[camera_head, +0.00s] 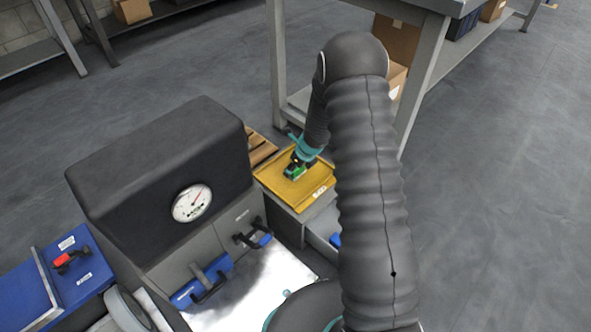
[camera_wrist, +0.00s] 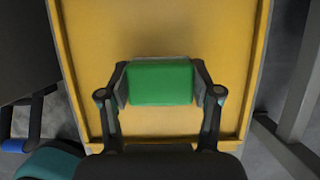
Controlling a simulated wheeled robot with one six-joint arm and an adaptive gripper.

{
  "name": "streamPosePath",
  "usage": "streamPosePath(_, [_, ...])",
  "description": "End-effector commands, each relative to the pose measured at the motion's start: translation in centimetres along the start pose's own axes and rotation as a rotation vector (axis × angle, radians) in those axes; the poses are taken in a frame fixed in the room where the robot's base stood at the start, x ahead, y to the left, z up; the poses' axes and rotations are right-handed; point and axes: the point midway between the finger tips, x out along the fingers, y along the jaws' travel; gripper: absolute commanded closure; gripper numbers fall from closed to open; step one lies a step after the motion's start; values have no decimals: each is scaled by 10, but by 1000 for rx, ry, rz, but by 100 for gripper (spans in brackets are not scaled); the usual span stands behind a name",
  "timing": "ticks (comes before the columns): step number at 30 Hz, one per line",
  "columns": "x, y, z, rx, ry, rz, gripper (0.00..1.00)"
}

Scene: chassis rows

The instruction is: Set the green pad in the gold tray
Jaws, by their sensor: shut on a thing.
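The green pad (camera_wrist: 160,84) is a small block between the two fingers of my gripper (camera_wrist: 160,82), which is shut on it. In the head view the pad (camera_head: 291,171) shows as a small green patch at my gripper (camera_head: 294,166). The gold tray (camera_wrist: 160,25) fills most of the wrist view behind the pad. In the head view the gold tray (camera_head: 315,185) lies on a grey cabinet, with my gripper over its left part. Whether the pad touches the tray floor cannot be told. My arm hides part of the surroundings on the right.
A black housing with a white dial gauge (camera_head: 192,203) stands left of the tray. A wooden pallet (camera_head: 262,148) lies behind the tray's left edge. A grey table leg (camera_head: 277,65) rises behind the tray. A blue box (camera_head: 75,265) is at far left.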

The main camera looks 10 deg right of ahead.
Motion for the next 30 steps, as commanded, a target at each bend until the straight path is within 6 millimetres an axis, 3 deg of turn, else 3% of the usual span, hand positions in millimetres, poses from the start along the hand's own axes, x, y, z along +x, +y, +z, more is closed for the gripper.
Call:
streamPosePath(11, [4, 0, -1, 0, -1, 0, 64])
streamPosePath(12, [3, 0, -1, 0, -1, 0, 31])
streamPosePath(15, [2, 0, -1, 0, -1, 0, 11])
streamPosePath(25, [1, 0, 0, 0, -1, 0, 11])
streamPosePath(30, [-15, -1, 2, 0, -3, -2, 11])
